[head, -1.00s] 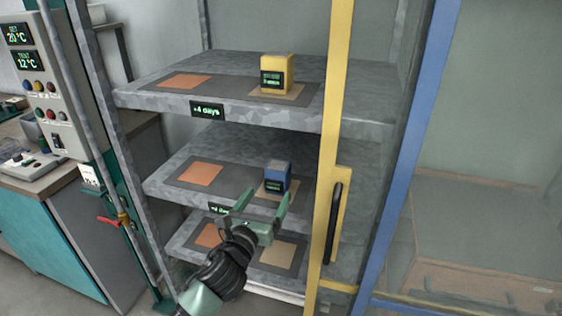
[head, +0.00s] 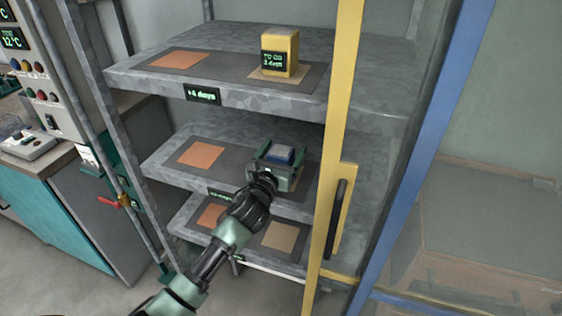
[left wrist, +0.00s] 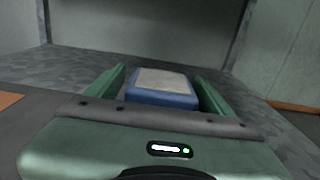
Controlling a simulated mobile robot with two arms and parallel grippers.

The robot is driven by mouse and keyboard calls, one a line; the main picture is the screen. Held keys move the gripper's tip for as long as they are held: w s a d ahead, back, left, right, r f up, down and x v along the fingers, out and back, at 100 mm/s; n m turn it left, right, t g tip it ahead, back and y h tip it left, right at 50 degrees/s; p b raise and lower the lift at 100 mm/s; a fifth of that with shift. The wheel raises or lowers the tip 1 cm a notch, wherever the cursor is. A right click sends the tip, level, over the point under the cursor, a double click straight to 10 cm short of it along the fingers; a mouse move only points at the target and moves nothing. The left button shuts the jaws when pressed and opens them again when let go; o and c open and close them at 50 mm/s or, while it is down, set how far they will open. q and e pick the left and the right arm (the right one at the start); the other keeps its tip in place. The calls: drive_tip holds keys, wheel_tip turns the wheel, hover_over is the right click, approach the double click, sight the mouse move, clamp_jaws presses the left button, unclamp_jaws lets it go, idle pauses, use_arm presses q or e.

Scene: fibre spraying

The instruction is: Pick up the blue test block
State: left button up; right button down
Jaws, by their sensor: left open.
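The blue test block (head: 281,153) with a grey top stands on the right side of the middle shelf (head: 165,165). My left gripper (head: 277,158) is at the block, with one finger on either side of it. In the left wrist view the block (left wrist: 161,99) sits between the two green fingers of the left gripper (left wrist: 162,92), which are open. A narrow gap shows on the right; whether the left finger touches is unclear. The gripper hides the block's lower part and most of the pad under it. My right gripper is not in view.
A yellow block (head: 290,52) stands on the top shelf (head: 225,98) above. Orange pads (head: 202,155) lie on the left of the shelves, and a tan pad (head: 280,237) on the bottom one is empty. A yellow door frame (head: 338,130) with a black handle (head: 336,218) stands close right.

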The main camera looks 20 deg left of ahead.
use_arm(q)
drive_tip(key=shift+w, duration=0.4)
drive_tip(key=shift+c, duration=0.3)
clamp_jaws()
drive_tip(key=shift+r, duration=0.1)
